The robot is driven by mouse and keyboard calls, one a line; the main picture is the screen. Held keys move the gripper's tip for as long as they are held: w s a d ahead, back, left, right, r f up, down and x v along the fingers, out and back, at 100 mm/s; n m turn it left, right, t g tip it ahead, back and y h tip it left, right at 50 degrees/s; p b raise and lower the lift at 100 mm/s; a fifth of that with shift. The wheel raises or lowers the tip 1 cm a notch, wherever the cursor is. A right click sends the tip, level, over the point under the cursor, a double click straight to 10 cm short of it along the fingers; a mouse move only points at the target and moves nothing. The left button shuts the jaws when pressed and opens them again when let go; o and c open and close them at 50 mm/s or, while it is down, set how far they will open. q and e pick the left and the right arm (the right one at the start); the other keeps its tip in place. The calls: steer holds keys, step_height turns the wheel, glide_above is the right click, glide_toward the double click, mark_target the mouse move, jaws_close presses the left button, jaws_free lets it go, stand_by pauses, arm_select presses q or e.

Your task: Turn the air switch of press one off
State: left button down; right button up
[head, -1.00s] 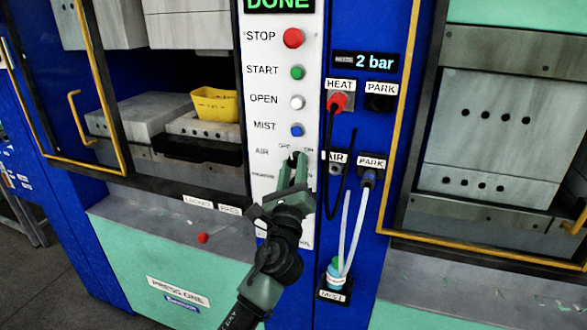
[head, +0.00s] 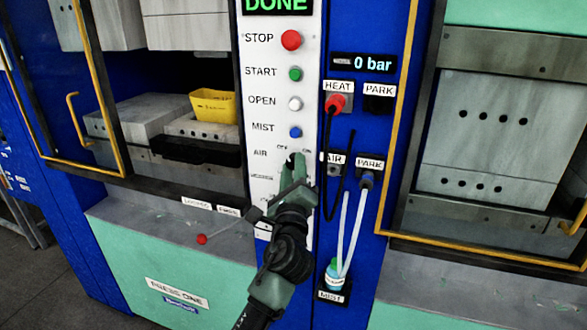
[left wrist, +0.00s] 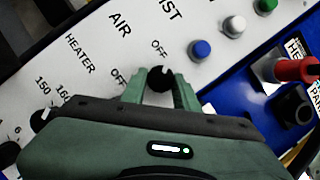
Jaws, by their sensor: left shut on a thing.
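The air switch (left wrist: 160,79) of press one is a black knob on the white control panel (head: 262,205). My left gripper (head: 297,160) is shut on the knob; in the left wrist view one finger is on each side of it. The pressure display (head: 364,64) reads 0 bar. My right gripper is not in view.
The red stop (head: 291,40), green start (head: 295,74), white open (head: 295,104) and blue mist (head: 295,132) buttons are above the switch. A red heat plug (head: 336,103) with a black cable hangs at the right. A yellow part (head: 213,105) sits inside the press.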

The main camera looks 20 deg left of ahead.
arm_select(q)
steer(key=c, duration=1.1)
jaws_free()
steer(key=shift+o, duration=0.2)
steer(key=b+v, duration=0.2)
steer(key=v, duration=0.5)
steer(key=shift+s+f, duration=0.15)
steer(key=shift+s, duration=0.25)
steer(key=shift+d, duration=0.1)
